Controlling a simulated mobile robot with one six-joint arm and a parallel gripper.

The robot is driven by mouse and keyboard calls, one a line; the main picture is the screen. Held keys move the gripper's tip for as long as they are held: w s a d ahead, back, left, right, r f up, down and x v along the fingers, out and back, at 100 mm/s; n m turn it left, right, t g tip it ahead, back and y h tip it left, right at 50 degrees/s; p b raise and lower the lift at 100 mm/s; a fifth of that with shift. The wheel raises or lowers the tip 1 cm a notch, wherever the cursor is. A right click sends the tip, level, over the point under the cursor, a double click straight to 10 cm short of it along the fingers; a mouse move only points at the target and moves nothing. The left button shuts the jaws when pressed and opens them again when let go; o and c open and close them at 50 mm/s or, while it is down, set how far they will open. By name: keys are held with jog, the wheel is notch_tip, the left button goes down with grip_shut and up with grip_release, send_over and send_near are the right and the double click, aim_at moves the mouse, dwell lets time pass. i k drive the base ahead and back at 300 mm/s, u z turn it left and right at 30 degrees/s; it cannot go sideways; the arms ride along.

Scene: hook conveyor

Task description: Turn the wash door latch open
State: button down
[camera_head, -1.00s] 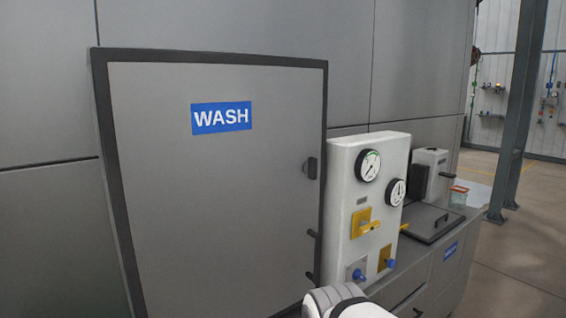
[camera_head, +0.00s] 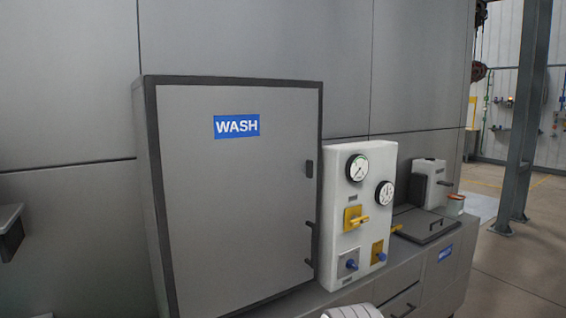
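The grey wash door (camera_head: 240,200) has a dark frame and a blue WASH sign (camera_head: 237,126), and it stands closed in the middle of the view. A small dark latch (camera_head: 309,169) sits at its right edge, upper part. Two dark handle-like pieces stick out lower on the same edge, the upper one (camera_head: 311,224) and the lower one (camera_head: 309,262). I cannot tell which piece turns. A white rounded part of my arm shows at the bottom edge, below and right of the door. My gripper is out of view.
A white panel (camera_head: 336,207) with two gauges, yellow valve handles and blue knobs stands just right of the door. A counter (camera_head: 407,270) with a dark lidded box (camera_head: 425,225) runs further right. A grey post (camera_head: 525,120) stands beyond. Open floor lies at the right.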

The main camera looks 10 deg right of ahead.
aim_at(307, 167)
jog(key=u, duration=0.15)
jog(key=i, duration=0.9)
jog(key=z, duration=0.05)
